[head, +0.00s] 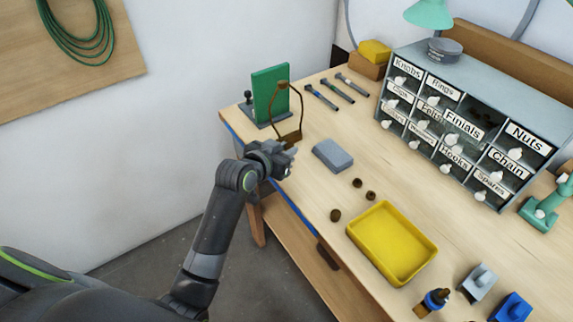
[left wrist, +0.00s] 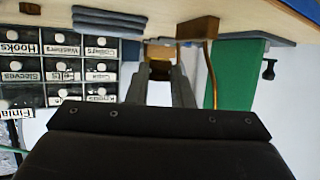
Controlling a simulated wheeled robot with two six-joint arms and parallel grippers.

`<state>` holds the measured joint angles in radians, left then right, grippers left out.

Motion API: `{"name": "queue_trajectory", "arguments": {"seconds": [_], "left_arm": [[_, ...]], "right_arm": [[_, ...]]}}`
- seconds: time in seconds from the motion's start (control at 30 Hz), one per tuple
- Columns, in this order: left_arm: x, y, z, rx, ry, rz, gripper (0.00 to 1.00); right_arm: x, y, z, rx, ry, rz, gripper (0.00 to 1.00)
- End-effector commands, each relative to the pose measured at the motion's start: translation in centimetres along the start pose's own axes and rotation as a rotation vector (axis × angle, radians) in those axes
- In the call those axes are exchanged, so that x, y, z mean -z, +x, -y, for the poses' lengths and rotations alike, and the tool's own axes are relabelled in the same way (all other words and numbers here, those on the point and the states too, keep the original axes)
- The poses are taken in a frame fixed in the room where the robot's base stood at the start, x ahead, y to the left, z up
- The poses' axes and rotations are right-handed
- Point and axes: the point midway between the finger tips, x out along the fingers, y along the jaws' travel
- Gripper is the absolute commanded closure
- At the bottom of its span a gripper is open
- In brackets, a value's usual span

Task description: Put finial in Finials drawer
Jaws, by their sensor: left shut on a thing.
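My left gripper (head: 287,158) is over the table's left edge, in front of the wire stand with the brown base. In the left wrist view its fingers (left wrist: 163,75) are closed on a small brown finial (left wrist: 160,70), mostly hidden between them. In the head view the held finial cannot be made out. The Finials drawer (head: 462,125) is in the grey cabinet at the right and appears pulled out, with a dark opening above its label. Its label also shows at the left edge of the left wrist view (left wrist: 14,113). My right gripper is not in view.
A wire stand (head: 292,138) and green panel (head: 270,92) stand close by the gripper. A grey block (head: 333,155), several small brown pieces (head: 357,183) and a yellow tray (head: 355,232) lie before the cabinet (head: 400,62). Tools (head: 321,97) lie at the back left.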

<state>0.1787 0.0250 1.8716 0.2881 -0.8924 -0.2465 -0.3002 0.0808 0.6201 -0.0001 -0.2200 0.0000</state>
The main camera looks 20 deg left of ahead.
Motion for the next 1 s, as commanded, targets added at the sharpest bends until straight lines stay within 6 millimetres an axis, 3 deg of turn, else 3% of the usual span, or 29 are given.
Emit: {"name": "queue_trajectory", "arguments": {"seconds": [0.43, 0.93, 0.97, 1.0], "left_arm": [[-4.9, 2.0, 0.0, 0.0, -0.001, 0.002, 1.0], [-5.9, 2.4, 0.0, 0.0, 0.0, -0.001, 1.0], [-5.8, 2.4, 0.0, 0.0, 0.0, -0.001, 0.77], [-5.8, 2.4, 0.0, 0.0, 0.0, -0.001, 0.72]], "right_arm": [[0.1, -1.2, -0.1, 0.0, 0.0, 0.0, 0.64], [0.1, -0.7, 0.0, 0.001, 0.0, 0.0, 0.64], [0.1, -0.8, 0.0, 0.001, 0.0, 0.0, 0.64], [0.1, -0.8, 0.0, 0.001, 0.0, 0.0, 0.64]]}}
